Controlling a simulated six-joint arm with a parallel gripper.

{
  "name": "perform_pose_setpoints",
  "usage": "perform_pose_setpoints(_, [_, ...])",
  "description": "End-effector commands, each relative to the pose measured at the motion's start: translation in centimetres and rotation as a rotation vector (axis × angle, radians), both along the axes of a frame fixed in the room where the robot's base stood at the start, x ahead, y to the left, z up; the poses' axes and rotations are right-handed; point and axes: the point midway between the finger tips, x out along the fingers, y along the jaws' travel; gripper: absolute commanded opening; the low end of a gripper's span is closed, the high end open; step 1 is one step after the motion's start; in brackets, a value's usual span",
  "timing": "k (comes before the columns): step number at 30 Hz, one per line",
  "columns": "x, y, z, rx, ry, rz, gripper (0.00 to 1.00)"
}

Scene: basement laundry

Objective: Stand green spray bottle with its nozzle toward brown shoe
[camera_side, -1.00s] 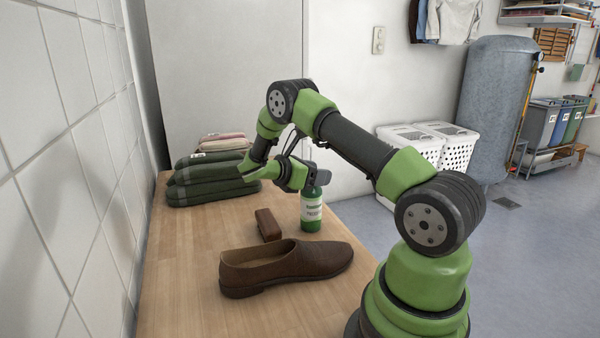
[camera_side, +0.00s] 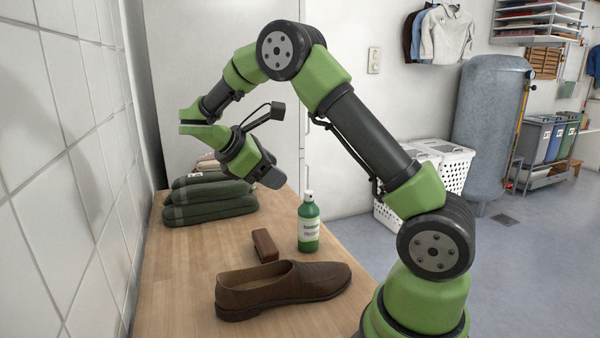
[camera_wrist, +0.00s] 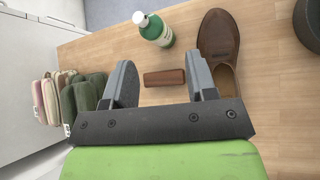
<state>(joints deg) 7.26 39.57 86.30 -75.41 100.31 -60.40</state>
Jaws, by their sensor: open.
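The green spray bottle (camera_side: 308,228) with a white top stands upright on the wooden table, behind the brown shoe (camera_side: 282,287). Which way its nozzle points is too small to tell. The shoe lies on its sole, toe to the right. My gripper (camera_side: 268,178) is open and empty, raised above the table to the left of the bottle and clear of it. In the wrist view my gripper's two fingers (camera_wrist: 163,75) are spread apart, with the bottle (camera_wrist: 157,32) beyond them and the shoe (camera_wrist: 219,38) at the upper right.
A small brown block (camera_side: 265,246) lies on the table between bottle and shoe; it also shows in the wrist view (camera_wrist: 165,78). A stack of folded dark green cloths (camera_side: 208,200) sits at the far left. A tiled wall (camera_side: 60,170) borders the left. The near-left tabletop is clear.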

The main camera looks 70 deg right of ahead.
Motion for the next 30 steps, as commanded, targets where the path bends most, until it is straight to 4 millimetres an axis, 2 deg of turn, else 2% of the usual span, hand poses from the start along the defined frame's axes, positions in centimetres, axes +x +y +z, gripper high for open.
perform_pose_setpoints(1, [-0.9,1.2,1.6,0.041,-0.104,-0.029,0.52])
perform_pose_setpoints(6, [-4.2,5.7,4.7,0.207,-0.441,-0.174,0.52])
perform_pose_setpoints(12, [-8.4,11.1,7.0,0.441,-0.817,-0.401,0.52])
perform_pose_setpoints(18, [-12.3,15.6,8.1,0.701,-1.117,-0.677,0.52])
perform_pose_setpoints(24, [-14.4,17.7,8.3,0.874,-1.260,-0.873,0.52])
perform_pose_setpoints(30, [-14.7,18.2,8.3,0.915,-1.286,-0.927,0.52])
